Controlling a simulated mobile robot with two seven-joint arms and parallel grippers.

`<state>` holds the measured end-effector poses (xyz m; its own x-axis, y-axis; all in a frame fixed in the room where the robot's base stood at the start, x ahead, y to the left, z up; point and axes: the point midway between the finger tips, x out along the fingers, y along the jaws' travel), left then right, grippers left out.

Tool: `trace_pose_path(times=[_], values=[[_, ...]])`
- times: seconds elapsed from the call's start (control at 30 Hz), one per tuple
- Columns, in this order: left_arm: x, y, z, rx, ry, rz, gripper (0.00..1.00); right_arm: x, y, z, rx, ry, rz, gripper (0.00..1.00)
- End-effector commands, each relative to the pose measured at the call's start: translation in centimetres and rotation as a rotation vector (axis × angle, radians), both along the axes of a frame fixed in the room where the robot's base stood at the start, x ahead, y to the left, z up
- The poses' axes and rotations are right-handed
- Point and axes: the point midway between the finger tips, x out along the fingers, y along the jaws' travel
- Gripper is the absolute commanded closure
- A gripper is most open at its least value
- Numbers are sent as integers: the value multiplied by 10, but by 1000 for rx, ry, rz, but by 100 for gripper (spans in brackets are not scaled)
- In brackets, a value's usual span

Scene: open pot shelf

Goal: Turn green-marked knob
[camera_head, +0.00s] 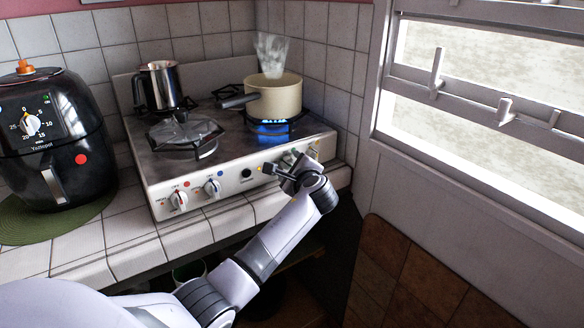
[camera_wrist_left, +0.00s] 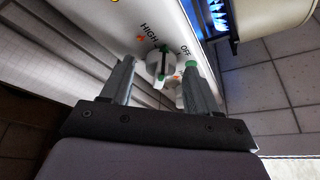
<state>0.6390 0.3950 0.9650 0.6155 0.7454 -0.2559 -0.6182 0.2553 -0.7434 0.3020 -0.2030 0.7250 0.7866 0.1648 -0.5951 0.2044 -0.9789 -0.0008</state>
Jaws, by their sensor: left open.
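The green-marked knob (camera_wrist_left: 161,64) is on the stove's front panel, pale with a dark green bar, between HIGH and OFF labels in the left wrist view. My left gripper (camera_wrist_left: 160,78) is open, with one finger on each side of this knob. I cannot tell whether either finger touches it. In the head view my left gripper (camera_head: 284,171) is at the right part of the stove front (camera_head: 228,182) and hides part of the knobs there. My right gripper is not in view.
A cream pot (camera_head: 273,98) steams over a lit blue flame (camera_head: 271,127). A metal jug (camera_head: 160,86) stands at the back left of the stove. A red-marked knob (camera_head: 179,200) and blue-marked knob (camera_head: 212,187) are further left. A black air fryer (camera_head: 52,140) stands left.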

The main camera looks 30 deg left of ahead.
Motion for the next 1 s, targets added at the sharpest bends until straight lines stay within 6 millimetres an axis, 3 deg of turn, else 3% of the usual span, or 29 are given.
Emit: trace_pose_path(times=[0.13, 0.17, 0.3, 0.33, 0.57, 1.0], values=[[0, 0, 0, 0, 0, 0, 40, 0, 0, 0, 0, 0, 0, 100], [0, 0, 0, 0, 0, 0, 46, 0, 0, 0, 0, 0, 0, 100], [0, 0, 0, 0, 0, 0, 92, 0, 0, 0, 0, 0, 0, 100], [0, 0, 0, 0, 0, 0, 94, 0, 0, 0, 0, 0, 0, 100], [-1, 0, -3, -22, -51, -1, 94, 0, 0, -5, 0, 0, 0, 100], [-1, -1, -6, -170, -408, -1, 94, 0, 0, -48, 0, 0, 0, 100]])
